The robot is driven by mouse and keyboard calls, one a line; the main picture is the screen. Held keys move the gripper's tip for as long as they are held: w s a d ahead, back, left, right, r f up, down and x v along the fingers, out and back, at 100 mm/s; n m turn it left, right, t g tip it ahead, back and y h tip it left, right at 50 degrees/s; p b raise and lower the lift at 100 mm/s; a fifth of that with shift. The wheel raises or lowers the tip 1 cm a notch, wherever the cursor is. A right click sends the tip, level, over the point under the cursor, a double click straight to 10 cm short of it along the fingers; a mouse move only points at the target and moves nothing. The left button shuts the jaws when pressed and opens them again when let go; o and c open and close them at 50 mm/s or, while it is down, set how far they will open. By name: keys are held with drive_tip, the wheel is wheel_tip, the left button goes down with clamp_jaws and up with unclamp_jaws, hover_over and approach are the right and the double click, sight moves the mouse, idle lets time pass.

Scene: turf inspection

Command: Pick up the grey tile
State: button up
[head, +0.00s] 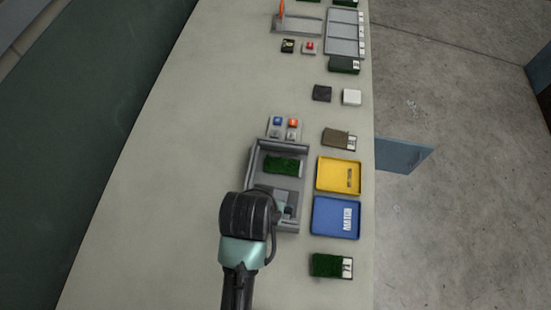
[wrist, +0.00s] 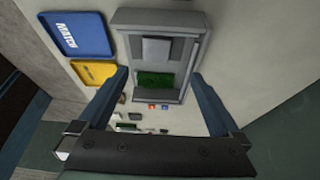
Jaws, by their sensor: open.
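A grey square tile (wrist: 157,50) lies inside a grey fixture (wrist: 204,50) in the wrist view, above a green turf piece (wrist: 154,84) in the picture. In the head view the fixture (head: 304,160) stands near the table's right side, with the turf piece (head: 282,165) in its upper part; my arm partly covers its lower part. My gripper (wrist: 159,75) is open and empty, its fingers spread wide over the fixture in the wrist view. In the head view its fingertips are hidden. A dark grey square (head: 321,93) also lies farther up the table.
A yellow tray (head: 323,176) and a blue tray (head: 320,216) marked MATCH stand right of the fixture. A turf sample (head: 326,265) lies below them, a brown one (head: 335,138) above. Small buttons (head: 283,128) stand at the fixture's top. The table's left side is clear.

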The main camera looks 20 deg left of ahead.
drive_tip(key=x, duration=0.6)
drive_tip(key=shift+d+f, duration=0.2)
drive_tip(key=shift+d, duration=0.05)
drive_tip(key=shift+p+x, duration=0.4)
drive_tip(key=shift+x, duration=2.6)
drive_tip(key=shift+w+d, duration=0.1)
drive_tip(key=shift+r, duration=0.1)
drive_tip(key=c, duration=1.4)
